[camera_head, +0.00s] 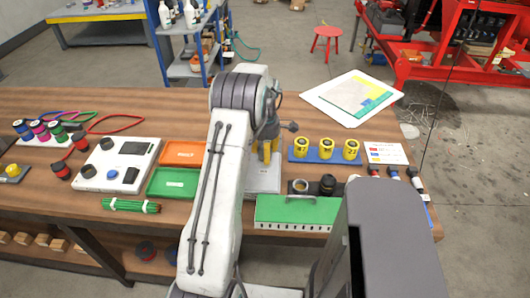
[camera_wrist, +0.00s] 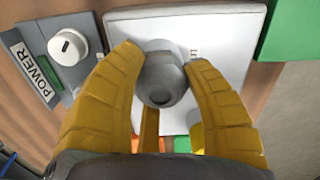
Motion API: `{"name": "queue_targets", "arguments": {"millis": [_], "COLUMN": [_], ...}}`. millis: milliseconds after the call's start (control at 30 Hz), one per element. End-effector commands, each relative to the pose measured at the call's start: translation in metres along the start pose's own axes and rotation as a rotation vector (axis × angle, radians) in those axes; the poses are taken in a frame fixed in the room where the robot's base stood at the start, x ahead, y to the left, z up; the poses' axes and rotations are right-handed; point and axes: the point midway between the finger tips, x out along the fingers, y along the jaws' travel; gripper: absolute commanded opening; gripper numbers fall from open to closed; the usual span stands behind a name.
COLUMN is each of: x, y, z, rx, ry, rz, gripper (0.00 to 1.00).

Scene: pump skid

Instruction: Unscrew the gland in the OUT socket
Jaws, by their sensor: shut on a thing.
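A grey gland (camera_wrist: 163,80) with a hex body and a rounded end sits on a white plate (camera_wrist: 228,28) in the wrist view. A label beside it is partly covered by a finger; only its last letters show, fitting OUT. The yellow fingers of my gripper (camera_wrist: 162,58) are closed on the gland from both sides. In the head view my gripper (camera_head: 265,150) points down over the pale plate (camera_head: 263,182). My arm and gripper hide the gland there.
A grey POWER box (camera_wrist: 65,50) with a white knob is left of the plate in the wrist view. In the head view, orange (camera_head: 183,153) and green (camera_head: 172,182) trays lie left, a blue rack (camera_head: 313,158) with yellow parts right, and a green box (camera_head: 290,212) in front.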

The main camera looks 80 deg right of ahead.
Motion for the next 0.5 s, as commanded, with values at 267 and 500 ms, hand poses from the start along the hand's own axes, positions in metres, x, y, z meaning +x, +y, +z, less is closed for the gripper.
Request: {"name": "queue_targets", "arguments": {"millis": [267,500], "x": [0.0004,0.0011], "y": [0.0002,0.0], "z": [0.0,0.0], "rx": [-0.001,-0.156], "ry": [0.0,0.0], "rz": [0.0,0.0], "gripper": [0.13,0.13]}}
